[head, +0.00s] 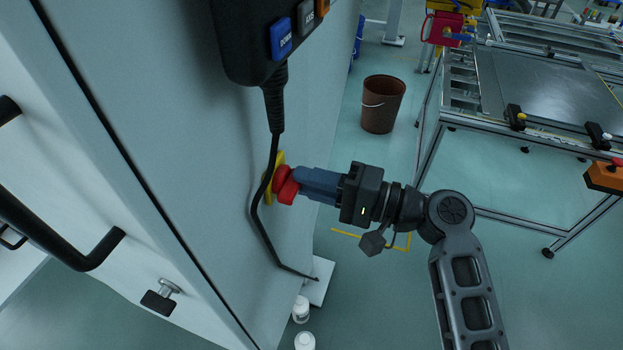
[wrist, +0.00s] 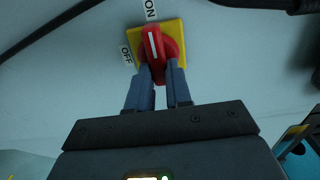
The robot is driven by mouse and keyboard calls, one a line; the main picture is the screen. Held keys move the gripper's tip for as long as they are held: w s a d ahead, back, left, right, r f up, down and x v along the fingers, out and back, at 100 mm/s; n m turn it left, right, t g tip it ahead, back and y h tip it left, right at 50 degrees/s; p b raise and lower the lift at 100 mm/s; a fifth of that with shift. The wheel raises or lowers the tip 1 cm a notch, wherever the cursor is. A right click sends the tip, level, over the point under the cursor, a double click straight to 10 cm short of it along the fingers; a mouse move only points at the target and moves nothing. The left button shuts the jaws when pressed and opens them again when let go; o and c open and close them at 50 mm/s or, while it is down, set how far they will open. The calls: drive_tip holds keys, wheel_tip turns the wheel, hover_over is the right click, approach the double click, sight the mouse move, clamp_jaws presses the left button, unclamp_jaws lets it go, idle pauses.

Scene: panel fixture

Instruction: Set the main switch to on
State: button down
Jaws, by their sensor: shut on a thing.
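The main switch has a red handle (wrist: 153,47) on a yellow plate (wrist: 174,29). Its white line runs nearly upright in the wrist view, its upper end toward the ON label (wrist: 150,9). The OFF label (wrist: 127,54) is left of the plate. In the head view the red handle (head: 284,188) sticks out of the light cabinet's side, with part of the yellow plate (head: 270,180) behind it. My gripper (head: 297,182) reaches it from the right; its two blue-grey fingers (wrist: 159,72) are shut on the handle's lower part and hide that part.
A dark pendant (head: 262,45) with a blue button hangs above the switch, and its black cable (head: 257,205) runs down close beside it. Dark handles (head: 90,255) stick out at left. A brown bucket (head: 382,104) and a metal-framed table (head: 560,90) stand beyond open floor.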

drive_tip(key=c, duration=1)
unclamp_jaws()
drive_tip(key=shift+c, duration=0.2)
drive_tip(key=shift+d, duration=0.1)
drive_tip(key=b+v, duration=0.1)
drive_tip(key=v, duration=0.6)
drive_tip(key=shift+s+d, duration=0.15)
drive_tip(key=shift+d, duration=0.15)
